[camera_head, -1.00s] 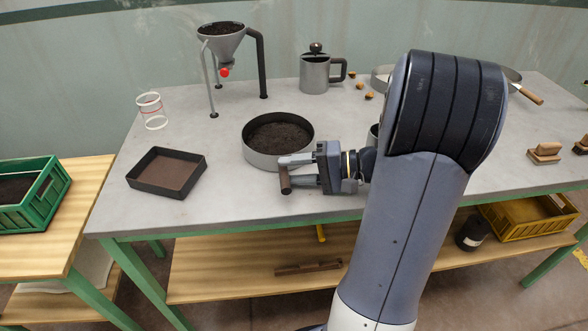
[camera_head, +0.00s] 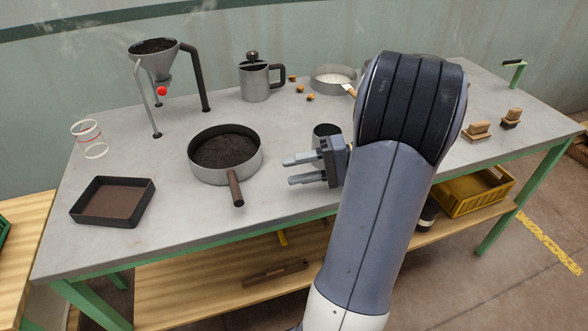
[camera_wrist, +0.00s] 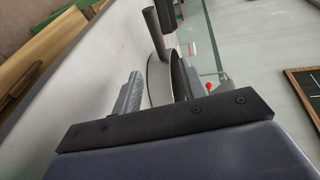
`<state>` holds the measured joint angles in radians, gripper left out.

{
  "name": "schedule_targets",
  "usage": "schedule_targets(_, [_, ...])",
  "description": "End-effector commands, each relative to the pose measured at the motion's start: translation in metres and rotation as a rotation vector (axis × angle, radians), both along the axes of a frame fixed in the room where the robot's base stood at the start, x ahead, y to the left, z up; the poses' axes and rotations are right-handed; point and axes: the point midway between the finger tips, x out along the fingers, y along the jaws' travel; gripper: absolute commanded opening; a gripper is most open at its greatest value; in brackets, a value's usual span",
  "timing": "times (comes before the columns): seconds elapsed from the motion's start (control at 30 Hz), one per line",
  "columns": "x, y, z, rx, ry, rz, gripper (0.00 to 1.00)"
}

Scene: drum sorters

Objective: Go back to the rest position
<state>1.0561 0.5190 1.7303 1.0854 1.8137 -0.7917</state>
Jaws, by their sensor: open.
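My gripper (camera_head: 288,171) is open and empty above the front of the grey table (camera_head: 320,205). Its two fingers point left, toward a round grey pan (camera_head: 243,168) full of dark soil. The pan's brown handle (camera_head: 236,188) sticks out toward the front edge. The fingertips are clear of the handle, to its right. In the wrist view the open fingers (camera_wrist: 172,92) show with the pan's rim (camera_wrist: 158,82) and its handle (camera_wrist: 152,32) beyond them. My arm hides part of the table's right half.
A dark tray (camera_head: 148,205) lies front left, with a glass (camera_head: 90,138) behind it. A funnel on a stand (camera_head: 155,62) and a lidded mug (camera_head: 254,83) stand at the back. A small grey cup (camera_head: 325,133) stands just behind my gripper. Wooden-backed brushes (camera_head: 477,128) lie at right.

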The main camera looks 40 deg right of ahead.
Motion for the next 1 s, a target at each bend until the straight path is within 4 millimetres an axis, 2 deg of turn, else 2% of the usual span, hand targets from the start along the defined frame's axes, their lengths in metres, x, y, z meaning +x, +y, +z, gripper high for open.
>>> schedule_targets(0.27, [0.005, 0.010, -0.003, 0.001, 0.000, 0.003, 0.40])
schedule_targets(0.7, [0.046, 0.076, -0.019, 0.001, 0.000, 0.005, 0.40])
schedule_targets(0.9, [0.059, 0.097, -0.024, 0.001, 0.000, 0.003, 0.40])
schedule_targets(1.0, [0.062, 0.101, -0.029, 0.000, 0.000, 0.001, 0.40])
